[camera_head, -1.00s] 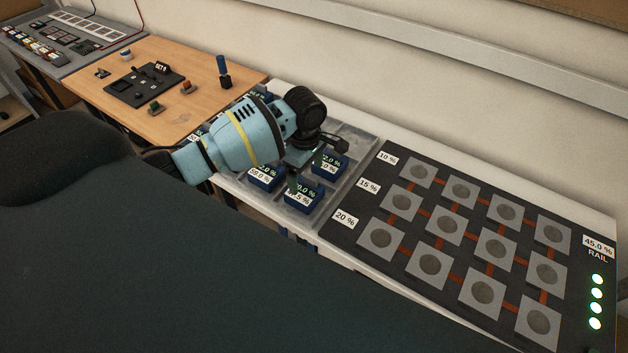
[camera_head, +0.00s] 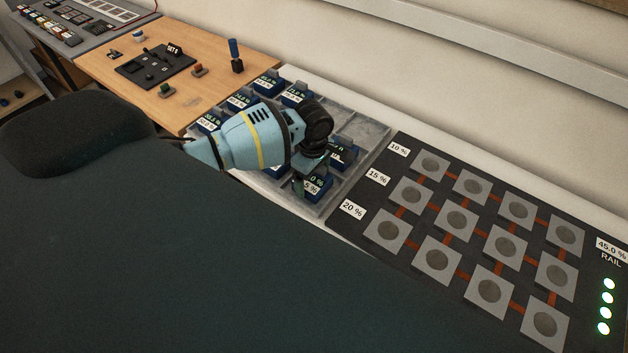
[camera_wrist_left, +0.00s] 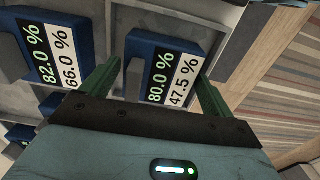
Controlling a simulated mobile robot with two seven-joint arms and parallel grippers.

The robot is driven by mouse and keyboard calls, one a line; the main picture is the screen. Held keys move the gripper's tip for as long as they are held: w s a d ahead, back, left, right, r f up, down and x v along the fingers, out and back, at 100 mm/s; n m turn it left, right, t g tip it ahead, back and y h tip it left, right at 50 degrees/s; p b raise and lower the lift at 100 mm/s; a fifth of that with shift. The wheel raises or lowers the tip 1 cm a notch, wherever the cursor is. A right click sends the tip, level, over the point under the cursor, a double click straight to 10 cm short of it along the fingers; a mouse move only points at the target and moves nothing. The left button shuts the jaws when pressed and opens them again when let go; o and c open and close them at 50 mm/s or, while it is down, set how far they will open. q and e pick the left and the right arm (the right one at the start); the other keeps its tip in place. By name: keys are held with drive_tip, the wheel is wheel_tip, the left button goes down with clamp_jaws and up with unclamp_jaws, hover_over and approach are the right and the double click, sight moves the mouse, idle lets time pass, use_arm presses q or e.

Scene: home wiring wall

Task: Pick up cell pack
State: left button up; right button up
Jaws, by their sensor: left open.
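Several blue cell packs with percentage labels sit in a grey tray (camera_head: 372,137). In the left wrist view, a pack labelled 80.0 % and 47.5 % (camera_wrist_left: 163,66) lies between the two green fingers of my left gripper (camera_wrist_left: 158,85), which is open. I cannot tell whether the fingers touch it. This pack also shows in the head view (camera_head: 313,188), below the gripper (camera_head: 309,172). A pack labelled 82.0 % and 66.0 % (camera_wrist_left: 45,55) lies to its left in the wrist view. My arm hides part of the tray. My right gripper is not in view.
A dark board (camera_head: 440,260) with square pads, orange links and a 45.0 % rail label lies right of the tray. A wooden table (camera_head: 195,95) with a black panel and small knobs stands to the left. The wall runs behind.

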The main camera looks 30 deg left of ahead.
sight(308, 188)
use_arm(q)
drive_tip(key=shift+f, duration=0.65)
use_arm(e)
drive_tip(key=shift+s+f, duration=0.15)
use_arm(q)
drive_tip(key=shift+r, duration=0.1)
drive_tip(key=c, duration=0.9)
drive_tip(key=shift+r, duration=0.15)
drive_tip(key=shift+w+r, duration=0.1)
drive_tip(key=shift+r, duration=0.5)
wheel_tip(308, 188, up, 2)
drive_tip(key=shift+r+p, duration=0.25)
drive_tip(key=shift+p, duration=0.05)
drive_tip(key=s, duration=0.3)
drive_tip(key=shift+s+d+p, duration=0.2)
drive_tip(key=shift+p, duration=0.1)
drive_tip(key=s, duration=0.4)
drive_tip(key=s+d, duration=0.1)
drive_tip(key=s, duration=0.3)
drive_tip(key=s+r, duration=0.1)
drive_tip(key=s, duration=0.3)
drive_tip(key=shift+s+d, duration=0.3)
drive_tip(key=shift+d, duration=0.1)
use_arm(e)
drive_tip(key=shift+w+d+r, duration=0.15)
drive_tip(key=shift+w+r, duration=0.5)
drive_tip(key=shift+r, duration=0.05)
